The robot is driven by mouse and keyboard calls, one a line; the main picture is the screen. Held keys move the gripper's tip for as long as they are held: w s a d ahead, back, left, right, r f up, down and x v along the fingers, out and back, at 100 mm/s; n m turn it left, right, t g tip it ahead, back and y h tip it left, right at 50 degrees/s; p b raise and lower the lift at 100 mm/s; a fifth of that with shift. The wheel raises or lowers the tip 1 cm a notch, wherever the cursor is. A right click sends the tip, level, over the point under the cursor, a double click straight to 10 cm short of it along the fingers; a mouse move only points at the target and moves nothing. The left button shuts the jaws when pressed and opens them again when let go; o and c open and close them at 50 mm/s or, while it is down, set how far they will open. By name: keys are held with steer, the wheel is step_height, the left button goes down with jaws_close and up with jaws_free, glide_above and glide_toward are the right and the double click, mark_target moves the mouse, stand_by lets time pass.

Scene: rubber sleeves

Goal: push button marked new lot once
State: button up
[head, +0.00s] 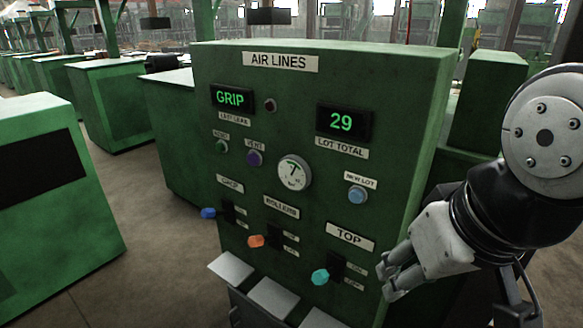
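The NEW LOT button (357,195) is a round light-blue button on the right side of the green AIR LINES panel (215,75). Its white label (361,180) sits just above it. My gripper (388,278) is at the lower right, in front of the panel's right edge, below and to the right of the button. It is apart from the button, and nothing shows in it. Its fingers point left and are seen from an angle; the gap between the tips is hard to judge.
Nearby on the panel are the LOT TOTAL display (343,122) reading 29, a gauge (294,173), a GRIP display (232,98), a purple VENT button (254,158) and a green button (222,146). Blue (208,213), orange (256,241) and teal (320,277) lever knobs stick out below.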

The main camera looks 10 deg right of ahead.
jaws_close()
stand_by(1.1)
